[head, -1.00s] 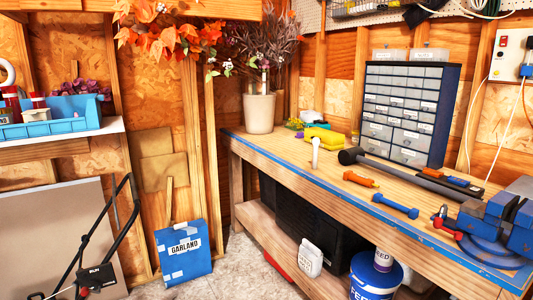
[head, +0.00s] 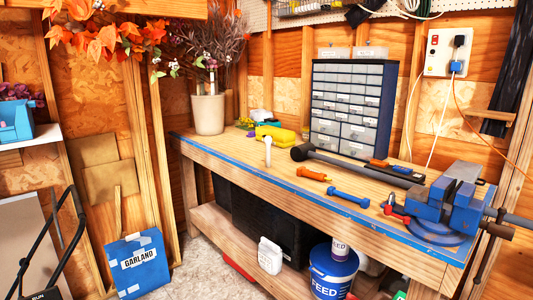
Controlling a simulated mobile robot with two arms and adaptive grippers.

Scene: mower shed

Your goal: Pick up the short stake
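No thing in view is clearly a short stake. A thin wooden stick (head: 117,208) stands upright at the blue GARLAND bag (head: 140,266) on the floor at lower left; whether it is in the bag or behind it I cannot tell. On the workbench (head: 292,207) lie a short orange tool (head: 314,174) and a blue bar with thicker ends (head: 348,197). A small white upright piece (head: 267,150) stands near the bench's left part. Neither of my grippers is in view.
A blue vise (head: 447,204) sits at the bench's right end, and a long dark-headed tool (head: 345,164) lies along the bench. A drawer cabinet (head: 352,108) and a plant pot (head: 208,114) stand at the back. A FEED bucket (head: 333,270) and white jug (head: 270,255) are below.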

